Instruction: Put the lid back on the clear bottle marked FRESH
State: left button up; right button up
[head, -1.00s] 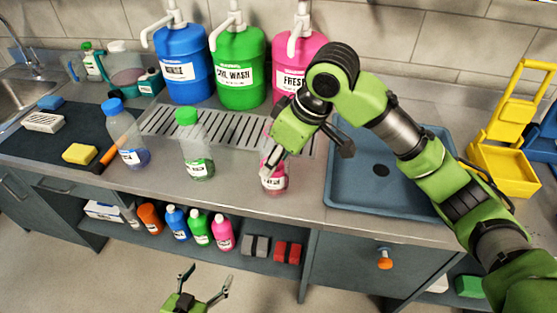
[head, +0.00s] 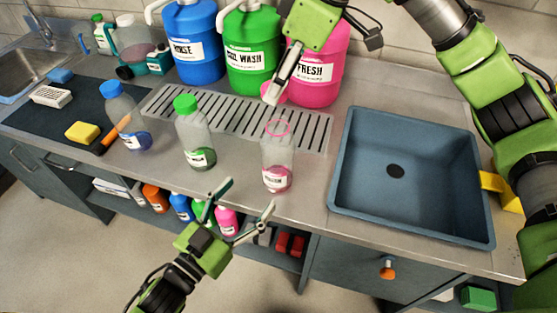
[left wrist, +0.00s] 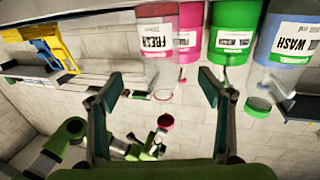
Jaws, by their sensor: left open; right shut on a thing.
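The clear FRESH bottle (head: 277,158) stands upright on the counter near its front edge, with a little pink liquid and an open, pink-ringed top. In the left wrist view it appears upside down (left wrist: 158,73). My right gripper (head: 274,96) is shut on the pink lid (head: 280,91), held above and behind the bottle, apart from it. The lid also shows in the left wrist view (left wrist: 166,121), with its round underside visible. My left gripper (head: 248,198) is open and empty, in front of the counter, with its fingers spread toward the bottle; its fingertips flank the bottle in the wrist view.
A green-capped bottle (head: 194,135) and a blue-capped bottle (head: 127,118) stand to the left. Large pink (head: 322,75), green (head: 252,55) and blue (head: 193,45) jugs stand behind the drain grate (head: 225,110). A blue sink (head: 345,165) lies to the right.

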aim_at(277, 162)
pick_arm(q)
jog(key=x, duration=0.4)
jog(key=shift+f, duration=0.1)
pick_arm(e)
jog(key=shift+w+d+f, duration=0.25)
jog(key=shift+w+d, duration=0.1)
jog(key=shift+w, duration=0.1)
pick_arm(q)
jog(key=x, duration=0.8)
jog(key=shift+w+d, duration=0.1)
jog(key=shift+w, duration=0.2)
pick_arm(e)
jog(key=shift+s+a+r, duration=0.1)
jog(key=shift+s, duration=0.05)
pick_arm(q)
jog(key=c, duration=1.7)
pick_arm(e)
jog(key=shift+f, duration=2.45)
jog(key=shift+f, duration=0.1)
jog(key=shift+f, duration=0.8)
jog(key=shift+f, duration=0.55)
